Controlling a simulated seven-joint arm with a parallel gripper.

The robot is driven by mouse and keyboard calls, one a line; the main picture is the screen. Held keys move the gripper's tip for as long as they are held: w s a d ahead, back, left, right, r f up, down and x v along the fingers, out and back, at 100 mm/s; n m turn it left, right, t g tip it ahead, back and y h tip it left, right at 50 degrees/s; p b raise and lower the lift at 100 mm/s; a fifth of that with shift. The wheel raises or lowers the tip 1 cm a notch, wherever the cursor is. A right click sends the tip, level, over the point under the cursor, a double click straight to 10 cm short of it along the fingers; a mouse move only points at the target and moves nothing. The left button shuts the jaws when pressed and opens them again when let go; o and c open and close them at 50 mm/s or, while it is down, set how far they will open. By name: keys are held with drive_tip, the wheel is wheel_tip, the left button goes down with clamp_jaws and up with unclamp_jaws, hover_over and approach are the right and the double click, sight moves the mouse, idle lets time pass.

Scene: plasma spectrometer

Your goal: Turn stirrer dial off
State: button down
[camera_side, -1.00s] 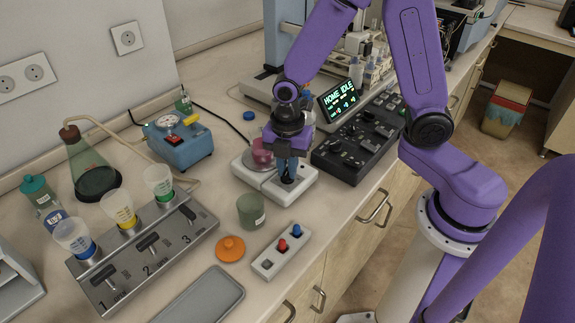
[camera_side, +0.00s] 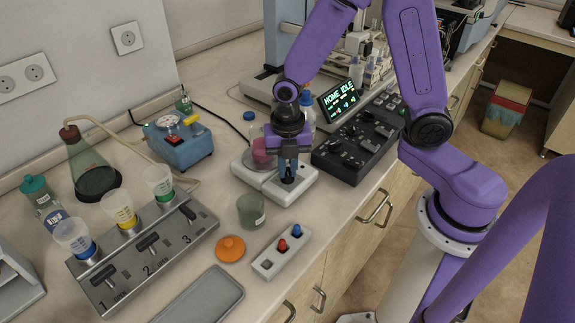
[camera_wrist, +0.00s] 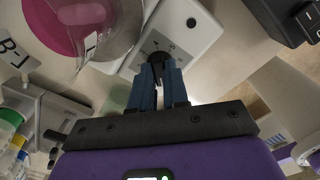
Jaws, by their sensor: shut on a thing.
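The stirrer (camera_side: 294,186) is a white box on the bench with a round plate at its back left. A beaker of pink liquid (camera_side: 262,153) stands on the plate, and its pink contents (camera_wrist: 68,22) fill the upper left of the wrist view. The black stirrer dial (camera_wrist: 160,57) is on the front panel and lies between the fingertips. My gripper (camera_side: 288,172) points down over the panel, its blue fingers (camera_wrist: 161,72) shut on the dial. The fingers hide part of the dial and its markings.
A black control panel (camera_side: 360,143) with a "HOME IDLE" screen (camera_side: 340,100) stands close on the right. A green-tinted cup (camera_side: 251,210), an orange lid (camera_side: 230,248) and a small switch box (camera_side: 281,252) are in front. A three-valve rack (camera_side: 145,250) is at left.

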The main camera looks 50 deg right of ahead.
sight(287, 171)
drive_tip(key=shift+a, duration=0.1)
drive_tip(key=c, duration=1.1)
unclamp_jaws()
drive_tip(key=shift+r, duration=0.15)
wheel_tip(287, 171, up, 17)
drive_tip(key=shift+r, duration=0.1)
drive_tip(key=s+d+f+m, duration=0.1)
drive_tip(key=s+f+m, duration=0.1)
drive_tip(key=s+m, duration=0.3)
drive_tip(key=s+d+f+m, duration=0.1)
drive_tip(key=s+m, duration=0.3)
drive_tip(key=s, duration=0.4)
drive_tip(key=s+d+f+m, duration=0.1)
drive_tip(key=s+f+m, duration=0.2)
drive_tip(key=s+m, duration=0.2)
drive_tip(key=shift+s+d+f+m, duration=0.3)
drive_tip(key=shift+s+f, duration=0.1)
drive_tip(key=shift+s, duration=0.25)
